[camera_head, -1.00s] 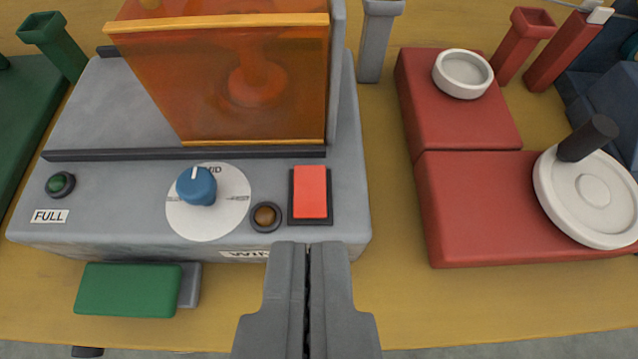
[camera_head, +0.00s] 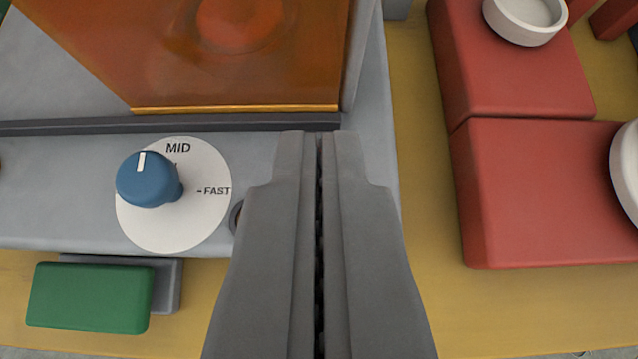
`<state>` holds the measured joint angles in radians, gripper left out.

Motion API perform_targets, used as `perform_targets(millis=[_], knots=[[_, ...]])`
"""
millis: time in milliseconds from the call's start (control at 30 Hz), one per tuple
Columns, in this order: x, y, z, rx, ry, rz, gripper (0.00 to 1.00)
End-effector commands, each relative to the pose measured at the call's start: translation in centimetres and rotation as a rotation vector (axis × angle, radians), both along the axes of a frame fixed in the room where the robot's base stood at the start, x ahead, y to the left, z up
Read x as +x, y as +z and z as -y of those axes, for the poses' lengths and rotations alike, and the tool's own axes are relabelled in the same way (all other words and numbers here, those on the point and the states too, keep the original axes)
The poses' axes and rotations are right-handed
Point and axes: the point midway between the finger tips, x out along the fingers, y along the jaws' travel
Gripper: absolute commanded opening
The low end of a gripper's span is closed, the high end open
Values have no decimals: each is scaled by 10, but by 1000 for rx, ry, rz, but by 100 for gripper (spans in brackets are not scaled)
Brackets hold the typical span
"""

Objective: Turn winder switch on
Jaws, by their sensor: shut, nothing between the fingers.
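The winder (camera_head: 60,213) is a grey machine at the left, with an orange see-through cover (camera_head: 200,60) at its back. The red rocker switch on its front panel is hidden behind my gripper (camera_head: 319,137). My gripper is shut and empty, its fingertips over the right part of the panel, close to the cover's lower edge. I cannot tell whether the fingers touch the switch. Left of the gripper is a blue knob (camera_head: 148,180) on a white dial (camera_head: 172,228) marked MID and FAST. The edge of a small round lamp (camera_head: 236,217) shows beside the gripper.
A green block (camera_head: 90,298) on a grey piece juts out at the winder's front left. At the right stands a red machine (camera_head: 545,200) with a white cup (camera_head: 526,18) and part of a white wheel (camera_head: 628,175). A strip of yellow table (camera_head: 430,190) lies clear between the machines.

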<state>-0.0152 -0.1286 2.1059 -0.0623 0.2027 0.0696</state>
Motion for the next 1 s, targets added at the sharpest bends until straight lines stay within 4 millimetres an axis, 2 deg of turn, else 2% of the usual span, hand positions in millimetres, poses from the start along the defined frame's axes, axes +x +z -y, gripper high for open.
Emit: perform_targets(millis=[133, 400, 1000], knots=[[17, -13, 0, 0, 0, -2, 0], [21, -44, 0, 0, 0, -1, 0], [24, -51, 0, -1, -2, -26, 0]])
